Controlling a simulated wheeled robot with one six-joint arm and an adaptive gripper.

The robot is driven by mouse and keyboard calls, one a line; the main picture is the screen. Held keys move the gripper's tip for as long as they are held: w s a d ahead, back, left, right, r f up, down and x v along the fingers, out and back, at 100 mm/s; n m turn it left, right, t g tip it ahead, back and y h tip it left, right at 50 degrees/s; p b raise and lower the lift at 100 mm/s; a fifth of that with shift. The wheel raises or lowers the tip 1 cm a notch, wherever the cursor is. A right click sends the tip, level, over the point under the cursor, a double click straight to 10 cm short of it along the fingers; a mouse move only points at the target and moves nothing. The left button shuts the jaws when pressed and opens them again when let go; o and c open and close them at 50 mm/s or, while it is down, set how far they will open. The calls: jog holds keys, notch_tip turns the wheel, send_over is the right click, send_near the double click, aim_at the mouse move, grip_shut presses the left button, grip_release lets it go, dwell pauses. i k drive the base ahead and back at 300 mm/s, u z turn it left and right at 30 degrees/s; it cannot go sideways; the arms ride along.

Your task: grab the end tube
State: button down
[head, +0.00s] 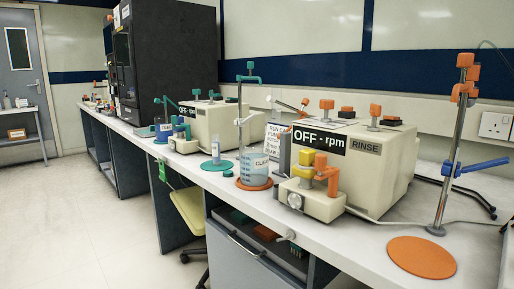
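A slim clear upright tube (216,149) stands on a teal round base (217,165) near the front edge of the bench, about mid-bench. It is small in the head view, and I cannot tell whether it is the end tube. No other thing in view is clearly an end tube. My gripper is not in view.
A long white bench (335,240) runs from front right to far left. A labelled beaker (255,167) stands on an orange disc beside a cream machine (355,160) marked OFF - rpm. A metal stand (449,165) rises at right. A yellow chair (190,213) is partly under the bench. The left floor is clear.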

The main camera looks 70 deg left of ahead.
aim_at(216, 159)
jog(key=k, duration=0.4)
jog(key=z, duration=1.55)
jog(key=i, duration=0.7)
jog(key=u, duration=4.45)
jog(key=i, duration=0.5)
jog(key=u, duration=0.55)
jog(key=i, duration=0.55)
jog(key=u, duration=0.9)
jog(key=i, duration=0.65)
jog(key=u, duration=0.05)
